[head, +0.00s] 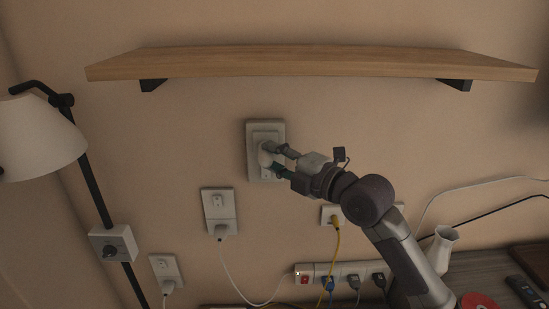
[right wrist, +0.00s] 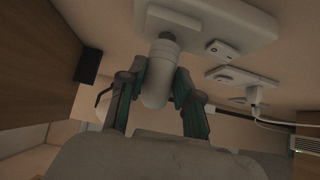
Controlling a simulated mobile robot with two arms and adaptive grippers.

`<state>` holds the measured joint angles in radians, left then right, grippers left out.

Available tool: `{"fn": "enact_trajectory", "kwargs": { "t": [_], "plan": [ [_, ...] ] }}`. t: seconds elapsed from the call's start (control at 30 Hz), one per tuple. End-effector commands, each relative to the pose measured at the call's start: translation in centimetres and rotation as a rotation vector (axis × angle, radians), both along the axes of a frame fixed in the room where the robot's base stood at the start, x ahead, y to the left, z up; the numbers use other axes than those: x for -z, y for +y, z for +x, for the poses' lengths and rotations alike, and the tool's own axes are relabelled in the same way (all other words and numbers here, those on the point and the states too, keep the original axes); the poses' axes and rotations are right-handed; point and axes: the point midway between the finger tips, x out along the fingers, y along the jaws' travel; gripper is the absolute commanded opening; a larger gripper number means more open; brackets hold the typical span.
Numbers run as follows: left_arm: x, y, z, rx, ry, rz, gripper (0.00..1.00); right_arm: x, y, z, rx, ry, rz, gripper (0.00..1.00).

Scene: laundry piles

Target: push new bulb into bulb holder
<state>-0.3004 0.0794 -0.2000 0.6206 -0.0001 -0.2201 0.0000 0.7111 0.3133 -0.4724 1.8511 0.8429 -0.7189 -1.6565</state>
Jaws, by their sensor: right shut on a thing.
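A white bulb (right wrist: 155,88) with a rounded end is held between the two fingers of my right gripper (right wrist: 155,95). It also shows in the head view (head: 265,156), partly covered by the fingers. My right gripper in the head view (head: 272,160) is shut on it, close to the wall. The bulb's grey base points at a white block, the bulb holder (right wrist: 165,18), on a pale wall plate (head: 250,130). The base appears to meet the holder, but I cannot tell how far in it sits. My left gripper is not in view.
A wooden shelf (head: 310,63) juts out above. Wall sockets (head: 218,203) with plugs and cords are below, with a power strip (head: 345,268) lower down. A lamp (head: 40,135) stands at left; a white jug (head: 441,248) stands at right.

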Motion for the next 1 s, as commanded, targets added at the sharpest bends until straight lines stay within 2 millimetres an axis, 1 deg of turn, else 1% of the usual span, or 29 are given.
{"fn": "enact_trajectory", "kwargs": {
  "t": [0.97,1.0],
  "plan": [
    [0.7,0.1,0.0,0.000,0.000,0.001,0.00,0.0,0.0,1.3,-0.001,-0.001,-0.001,0.00],
    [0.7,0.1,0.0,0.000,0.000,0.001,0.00,0.0,0.0,1.3,-0.001,-0.001,-0.001,0.35]
  ]
}}
